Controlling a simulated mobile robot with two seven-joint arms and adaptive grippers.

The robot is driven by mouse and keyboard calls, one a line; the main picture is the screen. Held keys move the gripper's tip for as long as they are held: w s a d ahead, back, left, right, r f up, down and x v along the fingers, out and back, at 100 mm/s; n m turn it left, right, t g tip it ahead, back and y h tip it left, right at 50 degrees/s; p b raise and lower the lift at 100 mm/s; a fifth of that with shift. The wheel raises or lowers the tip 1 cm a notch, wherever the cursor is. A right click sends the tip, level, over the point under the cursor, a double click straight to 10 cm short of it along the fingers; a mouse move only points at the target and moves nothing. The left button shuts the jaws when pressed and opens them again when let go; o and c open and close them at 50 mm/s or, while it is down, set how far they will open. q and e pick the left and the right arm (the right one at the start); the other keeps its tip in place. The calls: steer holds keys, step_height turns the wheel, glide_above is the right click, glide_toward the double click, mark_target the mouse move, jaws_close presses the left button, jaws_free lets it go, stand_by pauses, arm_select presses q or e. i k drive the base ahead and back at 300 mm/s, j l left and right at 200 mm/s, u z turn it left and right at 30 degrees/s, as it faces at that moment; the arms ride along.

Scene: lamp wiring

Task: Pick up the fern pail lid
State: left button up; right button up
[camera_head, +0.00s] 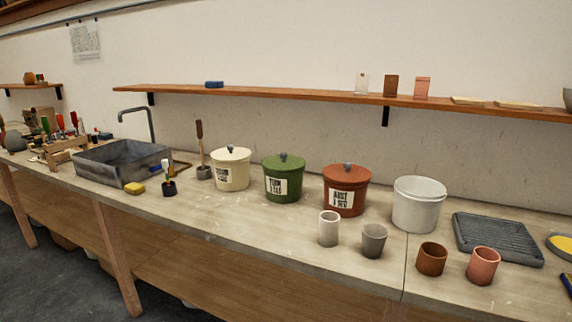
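The fern pail (284,184) is the green one in the middle of the bench, with a pale printed label on its front. Its green lid (284,161) with a dark knob sits on top of it. A cream lidded pail (231,169) stands to its left and a rust-red lidded pail (346,190) to its right. Neither of my grippers is in this view.
A white open bucket (418,204) and a grey ridged tray (497,239) stand to the right. Several small cups, including a white one (329,228), stand in front. A grey sink (123,161) is at left. A wooden shelf (300,94) runs above the pails.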

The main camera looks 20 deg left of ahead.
mark_target(284, 162)
steer(key=j+z, duration=0.25)
steer(key=j, duration=1.25)
steer(key=k, duration=0.05)
